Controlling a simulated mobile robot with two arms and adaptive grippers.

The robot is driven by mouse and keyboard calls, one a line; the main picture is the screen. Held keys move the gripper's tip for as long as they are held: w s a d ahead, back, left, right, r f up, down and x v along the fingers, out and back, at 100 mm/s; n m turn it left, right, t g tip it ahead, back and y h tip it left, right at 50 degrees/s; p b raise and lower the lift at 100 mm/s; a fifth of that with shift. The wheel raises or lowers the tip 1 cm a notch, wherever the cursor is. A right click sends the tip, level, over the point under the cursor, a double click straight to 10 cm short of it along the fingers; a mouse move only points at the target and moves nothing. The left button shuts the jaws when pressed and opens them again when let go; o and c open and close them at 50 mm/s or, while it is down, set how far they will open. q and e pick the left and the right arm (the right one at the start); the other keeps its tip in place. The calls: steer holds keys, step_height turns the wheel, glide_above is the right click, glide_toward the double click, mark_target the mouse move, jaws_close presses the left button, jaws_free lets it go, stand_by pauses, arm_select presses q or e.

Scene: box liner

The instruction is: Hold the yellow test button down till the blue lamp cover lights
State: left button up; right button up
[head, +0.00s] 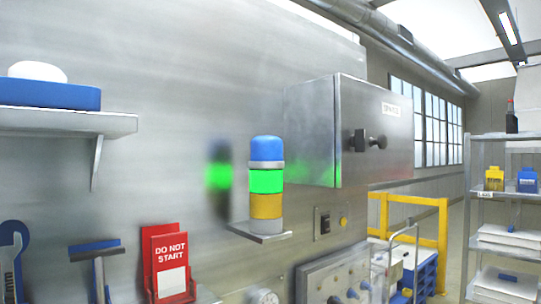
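A stack lamp stands on a small bracket (258,237) on the steel wall. Its blue lamp cover (266,148) is on top and looks plain blue, without the glow of the green section (266,181) below it. A yellow-orange section (266,206) is under the green one and looks unlit. A small round yellow button (343,222) sits right of a black switch (325,224) on a plate below the grey cabinet. Nothing touches the button. Neither of my grippers is in view.
A grey cabinet (308,138) with a black handle juts out right of the lamp. A red "DO NOT START" holder (166,262) and a squeegee-like tool (96,262) are at lower left. A lower panel (320,283) lies beneath the button. A yellow railing (412,202) and shelves stand at right.

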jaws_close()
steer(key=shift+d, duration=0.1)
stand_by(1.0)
